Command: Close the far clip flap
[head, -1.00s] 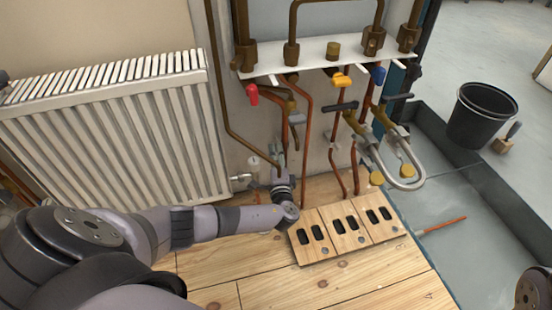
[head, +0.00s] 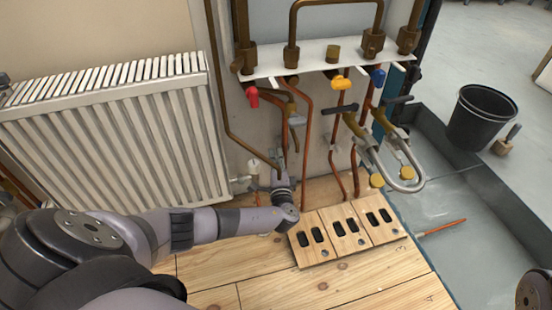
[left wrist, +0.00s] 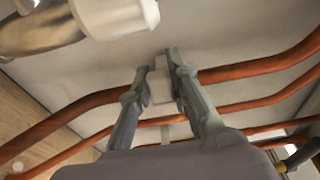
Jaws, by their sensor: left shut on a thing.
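In the left wrist view, my left gripper (left wrist: 172,62) has its two grey fingers closed around a small pale clip part (left wrist: 160,86) beside the copper pipes (left wrist: 95,100). I cannot tell whether this part is the flap or the clip's body. Another pale piece shows lower down between the fingers. In the head view, my left gripper (head: 281,168) is low by the wall, near the right end of the radiator. It is small there and hides the clip. My right gripper is out of view.
The white radiator (head: 120,130) stands left of the gripper. A wooden block with dark slots (head: 347,231) lies on the floor just right of my wrist. Vertical copper pipes (head: 305,150) and the valve shelf (head: 320,55) are close by. A black bucket (head: 482,118) stands far right.

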